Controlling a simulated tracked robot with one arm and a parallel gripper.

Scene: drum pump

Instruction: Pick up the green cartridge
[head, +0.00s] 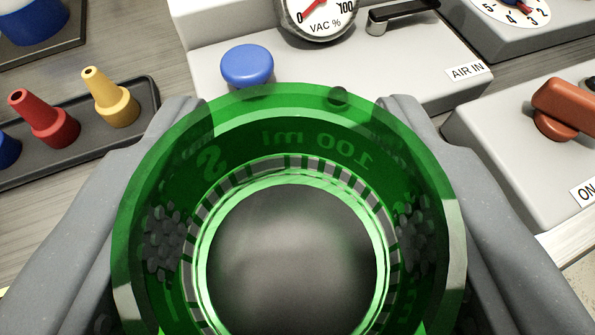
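The green cartridge (290,140) is a translucent green cylinder, seen from its open end in the lower middle of the head view. Reversed "100 ml" lettering shows through its wall. My gripper (290,235) has one grey finger on each side of it, and textured pads show through the green wall at left and right. The fingers are closed against the cartridge. A grey rounded surface fills the view through its opening. The cartridge's lower edge is cut off by the frame, and I cannot tell whether it touches anything beneath.
A red-brown switch handle (565,106) is at right. A dark tray (150,100) with red, yellow and blue nozzles is at left.

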